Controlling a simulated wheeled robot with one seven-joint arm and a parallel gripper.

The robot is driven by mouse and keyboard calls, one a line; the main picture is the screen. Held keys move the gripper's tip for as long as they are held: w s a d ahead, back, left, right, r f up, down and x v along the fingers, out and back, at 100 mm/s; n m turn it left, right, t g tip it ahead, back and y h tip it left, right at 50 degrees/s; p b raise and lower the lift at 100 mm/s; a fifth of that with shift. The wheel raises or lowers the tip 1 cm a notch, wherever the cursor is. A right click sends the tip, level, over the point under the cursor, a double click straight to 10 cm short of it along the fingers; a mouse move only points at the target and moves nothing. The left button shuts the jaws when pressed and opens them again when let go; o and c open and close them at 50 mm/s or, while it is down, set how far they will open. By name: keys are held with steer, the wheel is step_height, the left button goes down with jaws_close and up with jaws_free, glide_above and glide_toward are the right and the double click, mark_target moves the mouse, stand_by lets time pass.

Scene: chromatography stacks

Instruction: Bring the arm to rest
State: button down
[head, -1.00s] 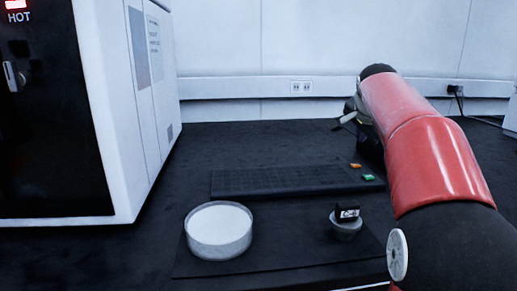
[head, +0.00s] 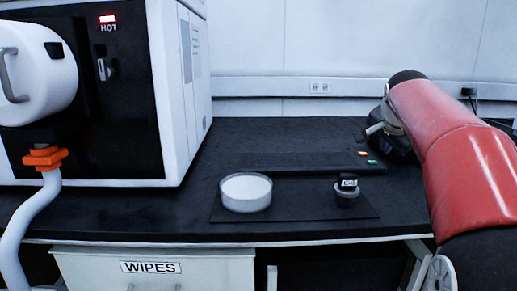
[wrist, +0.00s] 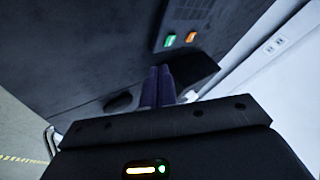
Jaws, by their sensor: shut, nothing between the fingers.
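My red arm reaches in from the right in the head view, bent over the right part of the dark bench (head: 300,232). My gripper's fingers show in the wrist view (wrist: 158,86), side by side, shut and empty. In the head view the fingers are hidden; only the dark wrist end shows beside the bench's right part. In the wrist view the fingers are over the dark bench surface, apart from the green and orange buttons.
A white round dish (head: 246,193) and a small cup with a labelled black block (head: 347,187) stand on a dark mat. Behind lies a dark panel (head: 290,162) with orange and green buttons. A white instrument marked HOT (head: 168,95) stands left. A WIPES drawer (head: 150,268) is below.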

steer(key=s+a+n, duration=0.1)
steer(key=s+a, duration=0.1)
steer(key=s+a+f+n, duration=0.1)
steer(key=s+a, duration=0.1)
steer(key=s, duration=0.1)
steer(key=s+a+f+n+y, duration=0.1)
steer(key=s+a, duration=0.1)
steer(key=s, duration=0.1)
steer(key=shift+s+f, duration=0.1)
steer(key=shift+f, duration=0.15)
steer(key=s+a+f+n, duration=0.1)
steer(key=s, duration=0.2)
steer(key=s+a+f+n, duration=0.1)
steer(key=s+a+f, duration=0.1)
steer(key=s, duration=0.1)
steer(key=s+a+f+n+g+y+p, duration=0.1)
steer(key=s+a+f+n, duration=0.1)
steer(key=s, duration=0.2)
steer(key=shift+a+f, duration=0.1)
steer(key=shift+f, duration=0.15)
steer(key=s+a+f+n, duration=0.2)
steer(key=s+f, duration=0.4)
steer(key=s, duration=0.1)
steer(key=s+a+f+n+g+y, duration=0.1)
steer(key=s+a+f+n, duration=0.1)
steer(key=s+f, duration=0.4)
steer(key=shift+s+a+n+g, duration=0.3)
steer(key=shift+s+n, duration=0.2)
steer(key=shift+n, duration=0.3)
